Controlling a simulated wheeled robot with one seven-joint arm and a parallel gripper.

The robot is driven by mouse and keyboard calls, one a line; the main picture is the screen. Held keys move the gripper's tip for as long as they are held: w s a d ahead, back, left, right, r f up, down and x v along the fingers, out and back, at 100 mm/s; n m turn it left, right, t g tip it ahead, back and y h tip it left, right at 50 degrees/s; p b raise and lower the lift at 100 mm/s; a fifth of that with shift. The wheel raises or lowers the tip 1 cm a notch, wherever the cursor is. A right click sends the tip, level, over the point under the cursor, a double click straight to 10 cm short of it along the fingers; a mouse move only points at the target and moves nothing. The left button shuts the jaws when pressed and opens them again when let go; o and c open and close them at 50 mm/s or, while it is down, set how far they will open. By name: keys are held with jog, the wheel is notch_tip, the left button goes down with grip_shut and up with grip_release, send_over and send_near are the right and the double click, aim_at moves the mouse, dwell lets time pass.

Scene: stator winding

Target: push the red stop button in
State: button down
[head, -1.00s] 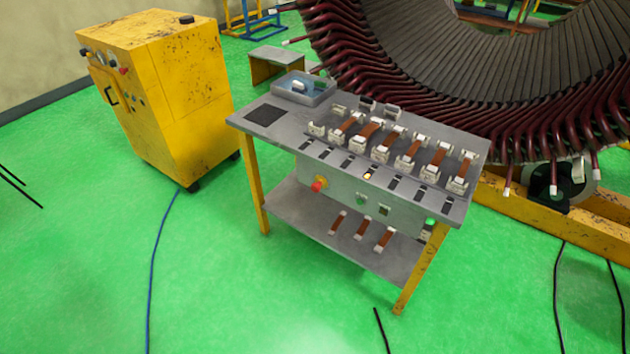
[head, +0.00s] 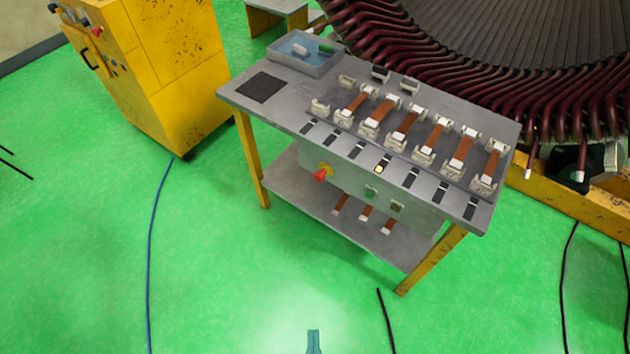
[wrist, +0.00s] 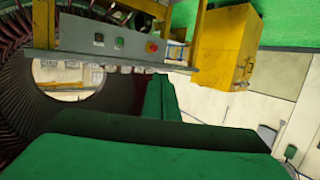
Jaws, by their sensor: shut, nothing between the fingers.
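The red stop button (head: 320,176) sticks out from a yellow surround on the left part of the grey front panel of the workbench (head: 270,112). In the wrist view, where the scene appears upside down, the red button (wrist: 151,47) shows on the panel above the fingers. My gripper (head: 314,340) shows only as a small teal tip at the bottom edge of the head view. It is shut and empty, over the green floor and well apart from the button. Its green fingers (wrist: 158,97) fill the lower middle of the wrist view.
A green button (head: 371,194) and a small dark-faced part (head: 397,207) sit right of the red button. A yellow cabinet (head: 165,80) stands left. Cables cross the open floor in front.

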aim_at(317, 179)
jog(key=w+a+f+n+g+h, duration=0.1)
jog(key=w+a+f+n+g, duration=0.1)
jog(key=w+f+n, duration=0.8)
jog(key=w+a+f+n+g+h, duration=0.15)
jog(key=w+f+n, duration=0.35)
jog(key=f+n, duration=0.5)
jog(key=w+a+n+h, duration=0.1)
jog(key=w+n+h, duration=0.35)
jog(key=w, duration=0.75)
jog(key=w+a+r+n+t+h, duration=0.2)
jog(key=w+a+r+n+h, duration=0.1)
jog(key=w+r, duration=0.5)
notch_tip(317, 179, up, 3)
jog(key=shift+w+a+f+n+t+h, duration=0.1)
jog(key=shift+w+a+n+t+h, duration=0.2)
jog(key=shift+n, duration=0.35)
jog(key=x, duration=1.4)
